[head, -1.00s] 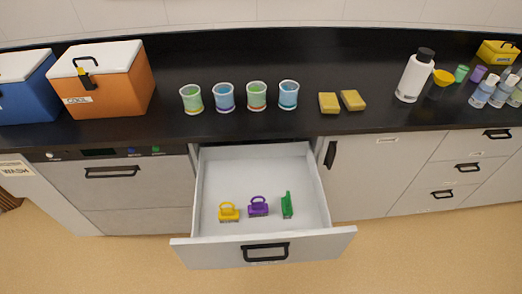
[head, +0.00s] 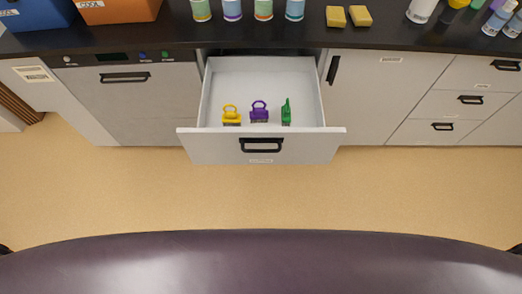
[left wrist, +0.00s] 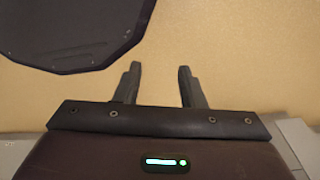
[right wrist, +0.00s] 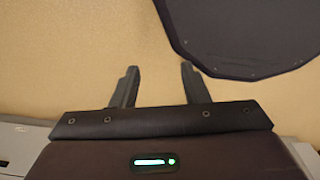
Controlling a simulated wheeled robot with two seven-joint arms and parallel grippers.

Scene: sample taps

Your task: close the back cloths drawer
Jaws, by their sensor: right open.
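A white drawer (head: 262,147) stands pulled out under the black counter in the head view, with a black bar handle (head: 261,145) on its front. Inside it are a yellow item (head: 231,115), a purple item (head: 259,112) and a green item (head: 286,112); I see no cloths. A small label below the handle is too small to read. My left gripper (left wrist: 158,85) is open and empty over the floor in the left wrist view. My right gripper (right wrist: 156,86) is open and empty over the floor in the right wrist view. Neither gripper shows in the head view.
A shut dishwasher-like front (head: 140,95) is left of the drawer. A cabinet door and shut drawers (head: 455,103) are at right. The floor (head: 260,195) before the drawer is clear.

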